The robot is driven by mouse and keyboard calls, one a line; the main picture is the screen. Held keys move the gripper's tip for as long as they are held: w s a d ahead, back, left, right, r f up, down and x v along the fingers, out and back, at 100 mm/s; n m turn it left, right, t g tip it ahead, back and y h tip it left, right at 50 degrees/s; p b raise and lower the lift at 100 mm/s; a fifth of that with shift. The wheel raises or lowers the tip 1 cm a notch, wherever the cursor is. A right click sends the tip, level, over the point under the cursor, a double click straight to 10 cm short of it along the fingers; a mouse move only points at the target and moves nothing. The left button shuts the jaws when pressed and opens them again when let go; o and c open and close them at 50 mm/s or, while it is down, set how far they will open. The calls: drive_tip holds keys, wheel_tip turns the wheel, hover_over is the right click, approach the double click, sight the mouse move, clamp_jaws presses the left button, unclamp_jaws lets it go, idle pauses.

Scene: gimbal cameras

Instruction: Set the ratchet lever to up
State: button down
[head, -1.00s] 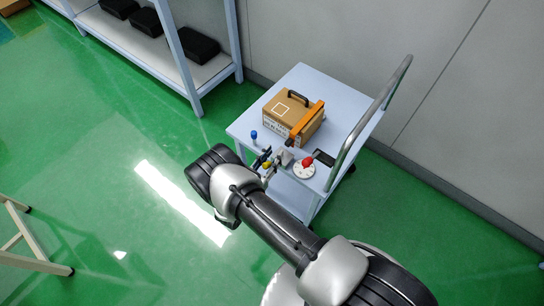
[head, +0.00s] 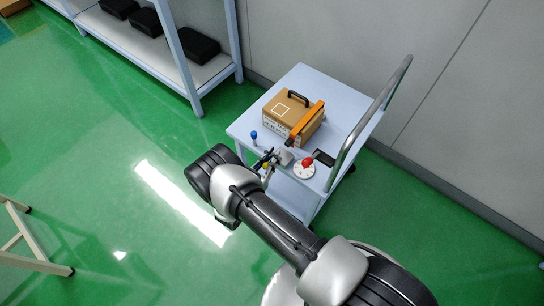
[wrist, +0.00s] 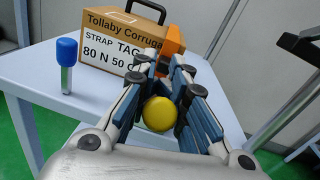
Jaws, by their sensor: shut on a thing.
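A yellow round knob (wrist: 159,113) sits between the fingers of my gripper (wrist: 167,68) in the wrist view. My gripper (head: 269,158) is shut on it at the trolley's near edge in the head view. The shaft under the knob is hidden, so I cannot tell its tilt or whether this is the ratchet lever. An orange bar (head: 308,122) lies along the side of a brown carton (head: 283,110) on the trolley; its end also shows behind the fingers in the wrist view (wrist: 172,48).
A blue-capped post (head: 254,136) stands left of my gripper, and a red knob on a white dial (head: 304,171) stands right of it. The white trolley (head: 312,80) has a metal push handle (head: 372,110) on its right. A shelf with black cases (head: 190,48) is behind left.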

sight(280, 157)
drive_tip(key=p, duration=0.1)
drive_tip(key=w+r+g+y+p, duration=0.1)
drive_tip(key=p, duration=0.1)
drive_tip(key=shift+d+r, duration=0.15)
drive_tip(key=shift+d, duration=0.2)
drive_tip(key=shift+w+d+r+g+y+p, duration=0.25)
drive_tip(key=shift+w+d+g+y+p, duration=0.15)
drive_tip(key=shift+g+p, duration=0.5)
drive_tip(key=shift+w+d+r+m+g+y+p, duration=0.1)
drive_tip(key=shift+w+d+m+g+y+p, duration=0.3)
drive_tip(key=shift+w+g+y+p, duration=0.35)
drive_tip(key=shift+w+d+g+y+p, duration=0.45)
drive_tip(key=shift+g+y+p, duration=0.15)
drive_tip(key=shift+g, duration=0.25)
drive_tip(key=shift+f, duration=0.2)
drive_tip(key=c, duration=1.7)
unclamp_jaws()
drive_tip(key=shift+o, duration=0.2)
